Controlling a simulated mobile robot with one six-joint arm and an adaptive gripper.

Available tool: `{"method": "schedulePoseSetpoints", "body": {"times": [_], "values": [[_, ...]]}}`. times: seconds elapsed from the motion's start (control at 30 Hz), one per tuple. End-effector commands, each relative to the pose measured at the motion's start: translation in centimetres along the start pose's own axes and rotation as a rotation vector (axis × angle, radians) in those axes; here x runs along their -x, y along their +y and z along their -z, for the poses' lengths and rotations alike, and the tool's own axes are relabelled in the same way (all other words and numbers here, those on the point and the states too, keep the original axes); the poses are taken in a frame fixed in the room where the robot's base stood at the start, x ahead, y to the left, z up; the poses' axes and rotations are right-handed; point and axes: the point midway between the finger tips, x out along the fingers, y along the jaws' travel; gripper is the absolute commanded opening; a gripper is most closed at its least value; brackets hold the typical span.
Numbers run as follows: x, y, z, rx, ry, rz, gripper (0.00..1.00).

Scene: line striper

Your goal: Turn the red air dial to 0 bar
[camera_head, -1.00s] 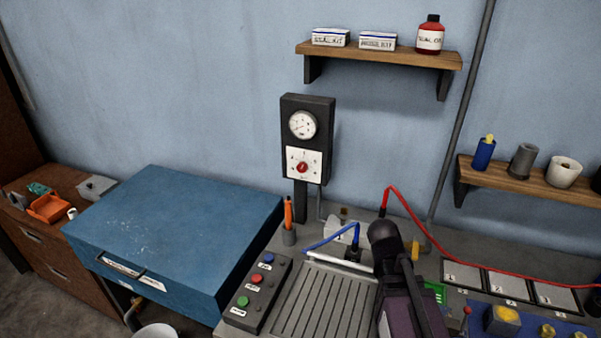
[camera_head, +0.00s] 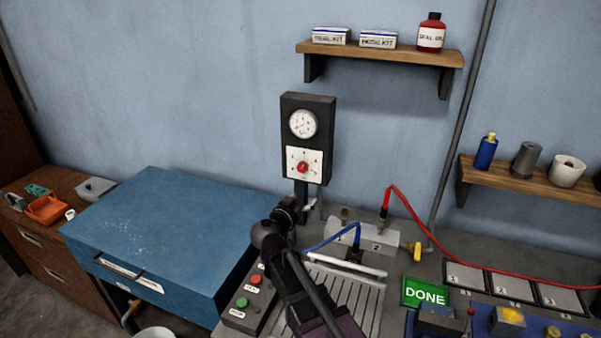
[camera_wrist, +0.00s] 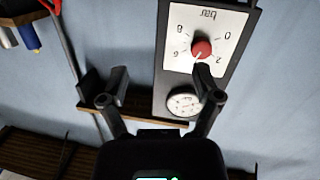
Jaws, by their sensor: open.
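The red air dial (camera_head: 303,167) is a round red knob on a white scale plate (camera_head: 317,158), low on a black wall panel. In the wrist view the dial (camera_wrist: 202,49) appears upside down, with 0, 2, 6, 8 and "bar" readable around it. A pale mark shows on the knob's lower side; its exact reading is unclear. My gripper (camera_head: 307,207) is just below the panel in the head view. In the wrist view my gripper (camera_wrist: 157,88) is open and empty, one fingertip overlapping the plate's edge near the dial. Contact with the knob is not seen.
A round gauge (camera_head: 303,124) sits above the dial. A blue cabinet (camera_head: 165,225) stands left, and a button box (camera_head: 241,303) is at the bench front. A blue hose (camera_head: 330,237) and a red hose (camera_head: 440,258) cross the bench. A shelf (camera_head: 385,53) hangs above.

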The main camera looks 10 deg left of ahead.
Motion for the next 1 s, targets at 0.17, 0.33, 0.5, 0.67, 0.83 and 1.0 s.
{"method": "schedulePoseSetpoints", "body": {"times": [0.17, 0.33, 0.5, 0.67, 0.83, 1.0], "values": [[2.2, -4.0, 1.7, -0.037, 0.100, 0.082, 0.82], [3.1, -5.2, 2.2, -0.050, 0.131, 0.109, 0.82], [3.1, -5.2, 2.3, -0.051, 0.132, 0.110, 0.82], [3.0, -5.1, 2.3, -0.050, 0.131, 0.109, 0.82], [2.5, -5.2, 2.3, -0.050, 0.130, 0.108, 0.82], [1.2, -5.4, 2.5, -0.050, 0.130, 0.108, 0.82]]}}
